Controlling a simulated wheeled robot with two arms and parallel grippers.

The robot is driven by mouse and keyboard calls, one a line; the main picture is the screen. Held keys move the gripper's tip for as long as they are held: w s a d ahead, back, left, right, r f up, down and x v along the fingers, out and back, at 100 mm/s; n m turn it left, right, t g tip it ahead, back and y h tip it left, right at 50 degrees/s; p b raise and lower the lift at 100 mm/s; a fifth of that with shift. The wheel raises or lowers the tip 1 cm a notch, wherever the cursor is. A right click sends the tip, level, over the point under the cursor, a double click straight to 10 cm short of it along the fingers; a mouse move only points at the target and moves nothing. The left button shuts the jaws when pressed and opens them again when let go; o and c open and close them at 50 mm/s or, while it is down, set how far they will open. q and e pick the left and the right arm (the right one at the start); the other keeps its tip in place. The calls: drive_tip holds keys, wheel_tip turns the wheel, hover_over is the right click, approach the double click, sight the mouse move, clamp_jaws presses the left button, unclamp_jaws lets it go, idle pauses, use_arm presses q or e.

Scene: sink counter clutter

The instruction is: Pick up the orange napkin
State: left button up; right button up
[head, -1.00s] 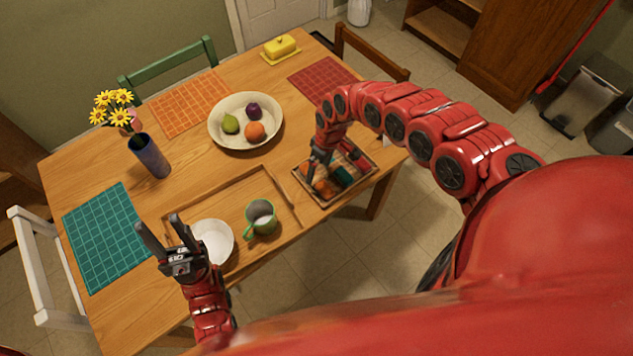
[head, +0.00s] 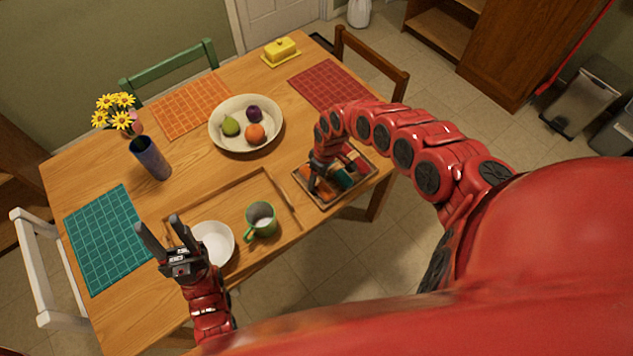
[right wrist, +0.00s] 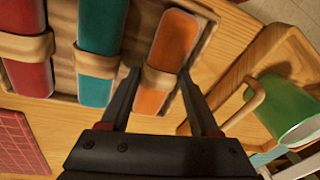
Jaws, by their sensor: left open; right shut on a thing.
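The orange napkin (right wrist: 176,40) is rolled up in a tan ring, at the end of a row in a shallow basket (head: 327,206). My right gripper (right wrist: 160,78) has one finger on each side of it near the ring and is shut on it. The napkin is still in the basket. In the head view my right gripper (head: 316,185) reaches down into the basket and hides most of the napkin. My left gripper (head: 158,222) is open and empty above the table's front left, close to a white bowl (head: 215,243).
A teal napkin (right wrist: 98,60) and a red napkin (right wrist: 28,75) lie beside the orange one. A wooden tray (head: 228,188) with a green mug (head: 260,218) stands left of the basket. A fruit bowl (head: 222,140) and a vase (head: 150,158) are further back.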

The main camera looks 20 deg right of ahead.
drive_tip(key=c, duration=0.4)
